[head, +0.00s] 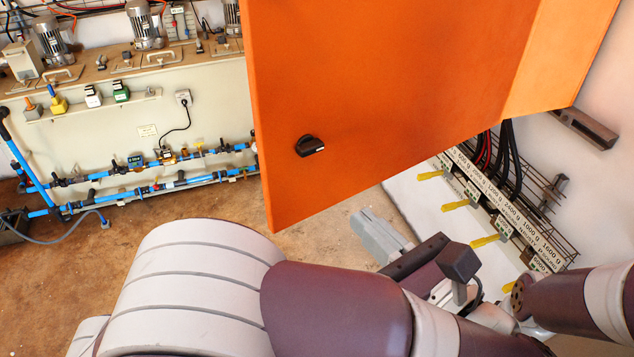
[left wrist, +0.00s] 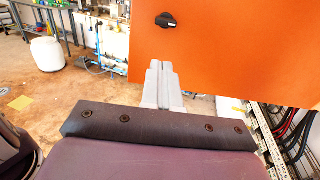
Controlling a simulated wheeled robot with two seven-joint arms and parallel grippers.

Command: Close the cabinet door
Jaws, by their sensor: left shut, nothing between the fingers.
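The orange cabinet door (head: 390,80) is a large flat panel with a black knob (head: 310,146) near its lower left corner. A lighter orange face (head: 565,50) adjoins it on the right; I cannot tell how wide the door stands open. My left gripper (head: 368,226) is below the door's lower edge in the head view, its fingers shut and empty. In the left wrist view the closed fingertips (left wrist: 160,66) overlap the door's lower left corner, with the door (left wrist: 230,55) and knob (left wrist: 166,20) beyond; contact is not clear. My right gripper is not in view.
A cream workbench (head: 150,120) with motors and blue pipes stands at the left. A rack with black cables and yellow tags (head: 500,200) lies below the cabinet at the right, by the wall. Brown floor (head: 310,235) is clear between them. A white barrel (left wrist: 46,54) stands farther left.

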